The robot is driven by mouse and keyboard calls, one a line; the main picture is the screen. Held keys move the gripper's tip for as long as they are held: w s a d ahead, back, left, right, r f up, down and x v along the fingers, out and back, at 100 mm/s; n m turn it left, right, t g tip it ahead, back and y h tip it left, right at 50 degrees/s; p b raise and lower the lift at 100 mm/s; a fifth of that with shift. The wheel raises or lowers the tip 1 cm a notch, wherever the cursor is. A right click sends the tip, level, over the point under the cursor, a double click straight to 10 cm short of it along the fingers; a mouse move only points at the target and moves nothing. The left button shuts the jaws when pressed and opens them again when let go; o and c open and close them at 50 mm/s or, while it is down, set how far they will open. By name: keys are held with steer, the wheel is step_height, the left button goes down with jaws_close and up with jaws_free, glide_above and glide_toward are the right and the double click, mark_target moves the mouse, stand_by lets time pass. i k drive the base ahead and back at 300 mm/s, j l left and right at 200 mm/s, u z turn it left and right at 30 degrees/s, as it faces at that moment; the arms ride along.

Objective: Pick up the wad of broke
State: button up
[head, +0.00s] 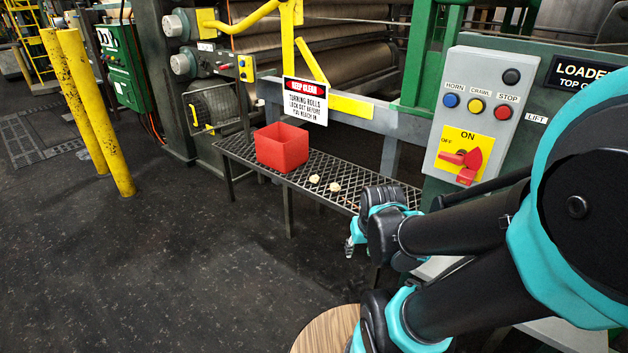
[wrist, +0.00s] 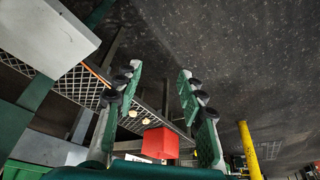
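Two small cream wads lie on the black mesh bench (head: 232,150). One wad (head: 314,178) is nearer the red bin and the other wad (head: 335,186) is a little to its right. Both wads also show small in the wrist view, one (wrist: 145,121) close beside the bin and one (wrist: 132,113) to its left. I cannot tell which is the wad of broke. My gripper (wrist: 160,72) is open and empty, its two green fingers wide apart. In the head view my gripper (head: 353,240) is partly hidden by the arm, in front of and below the bench's right end.
A red bin (head: 282,148) stands on the bench left of the wads. A warning sign (head: 305,101) hangs behind it, before the rollers. A grey control box (head: 480,115) stands at right, a round wooden top (head: 325,332) below. Yellow posts (head: 95,110) stand left; the floor between is clear.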

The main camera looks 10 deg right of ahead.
mark_target(315, 179)
steer(key=i+j+z, duration=0.15)
steer(key=i+j, duration=0.25)
steer(key=i, duration=0.25)
steer(key=i+j+z, duration=0.15)
steer(key=i+j, duration=0.35)
steer(key=i, duration=0.15)
